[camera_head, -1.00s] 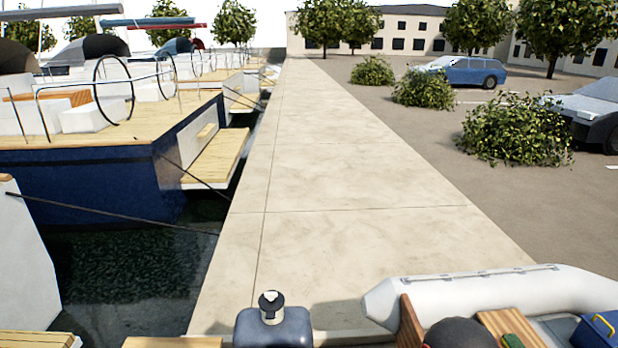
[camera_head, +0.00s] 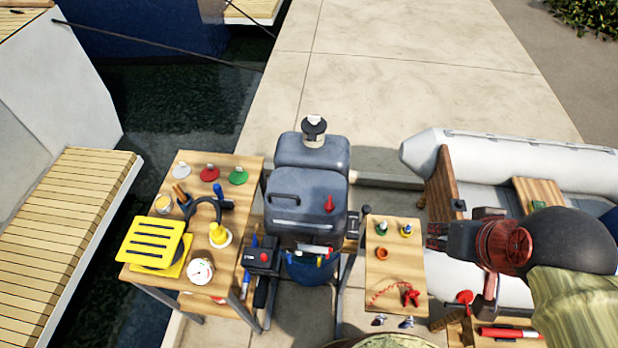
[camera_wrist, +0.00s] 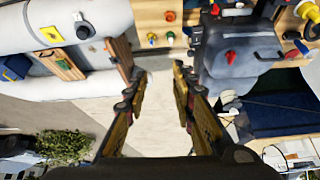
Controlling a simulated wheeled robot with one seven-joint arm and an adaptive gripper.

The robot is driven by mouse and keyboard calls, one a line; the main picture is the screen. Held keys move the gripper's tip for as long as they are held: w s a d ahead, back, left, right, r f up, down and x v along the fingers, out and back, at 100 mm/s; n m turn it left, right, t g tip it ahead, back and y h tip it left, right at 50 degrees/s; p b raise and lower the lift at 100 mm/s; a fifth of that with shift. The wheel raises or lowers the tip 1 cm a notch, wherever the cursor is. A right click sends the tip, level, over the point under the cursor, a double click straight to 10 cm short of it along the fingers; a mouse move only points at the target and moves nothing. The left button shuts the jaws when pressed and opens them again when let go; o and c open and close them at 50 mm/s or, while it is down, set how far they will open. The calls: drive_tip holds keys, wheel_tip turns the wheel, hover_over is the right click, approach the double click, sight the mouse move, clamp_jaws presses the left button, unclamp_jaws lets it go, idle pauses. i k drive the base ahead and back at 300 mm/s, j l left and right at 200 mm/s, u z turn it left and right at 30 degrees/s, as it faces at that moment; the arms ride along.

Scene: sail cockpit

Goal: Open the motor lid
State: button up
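The motor (camera_head: 300,228) is a dark grey outboard unit standing between two small tables. Its grey lid (camera_head: 306,190) looks closed, with a dark handle on its left and a red latch-like piece (camera_head: 328,203) on its right. The motor also shows at the upper right of the wrist view (camera_wrist: 235,68), with the red piece (camera_wrist: 231,57) on it. My gripper (camera_head: 432,236) is to the right of the motor, above the small right table, apart from the lid. In the wrist view my gripper (camera_wrist: 160,74) has its fingers spread with nothing between them.
The left table (camera_head: 235,168) holds a yellow slatted box (camera_head: 152,242), headphones and small tools. The small right table (camera_head: 395,262) carries coloured caps and a red cord. A grey inflatable boat (camera_head: 500,150) lies at right. Water is at left; the pavement behind the motor is clear.

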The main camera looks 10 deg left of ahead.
sight(295, 198)
drive_tip(key=j+u, duration=0.7)
